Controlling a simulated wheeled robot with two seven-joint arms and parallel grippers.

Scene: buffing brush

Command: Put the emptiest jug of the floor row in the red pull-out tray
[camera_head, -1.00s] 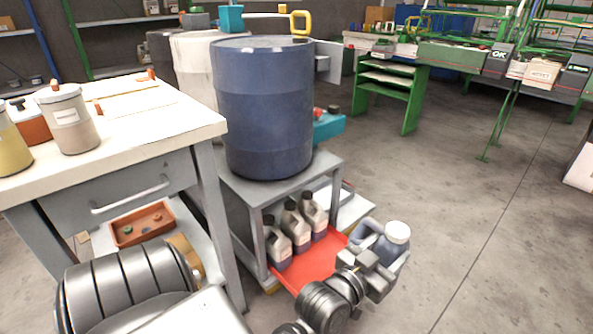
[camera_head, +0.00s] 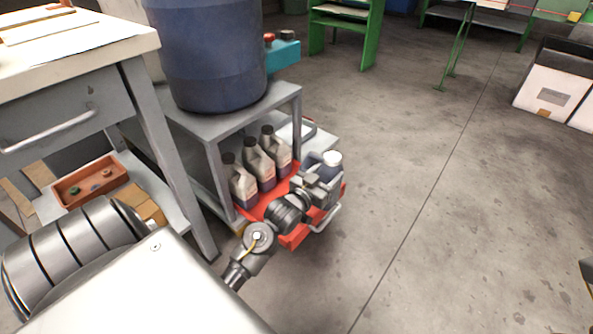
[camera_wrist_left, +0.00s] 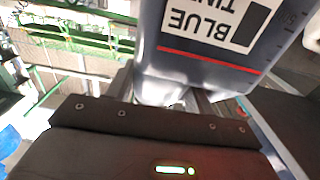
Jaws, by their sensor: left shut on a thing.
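The red pull-out tray (camera_head: 291,239) extends from under the grey stand, with a metal handle at its front. Three pale jugs (camera_head: 267,165) with dark caps stand in a row at its back. My left gripper (camera_head: 313,187) is shut on a grey-blue jug (camera_head: 324,170) with a white cap. This jug is upright at the tray's right side, beside the row. My arm covers its lower part, so I cannot tell whether it touches the tray floor. In the left wrist view the held jug (camera_wrist_left: 205,75) shows a "BLUE" label and a red line. No floor row shows.
A large blue drum (camera_head: 207,50) stands on the grey stand (camera_head: 285,92). A white-topped workbench (camera_head: 75,50) is at left, with an orange bin (camera_head: 90,182) on its lower shelf. The concrete floor to the right is largely clear.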

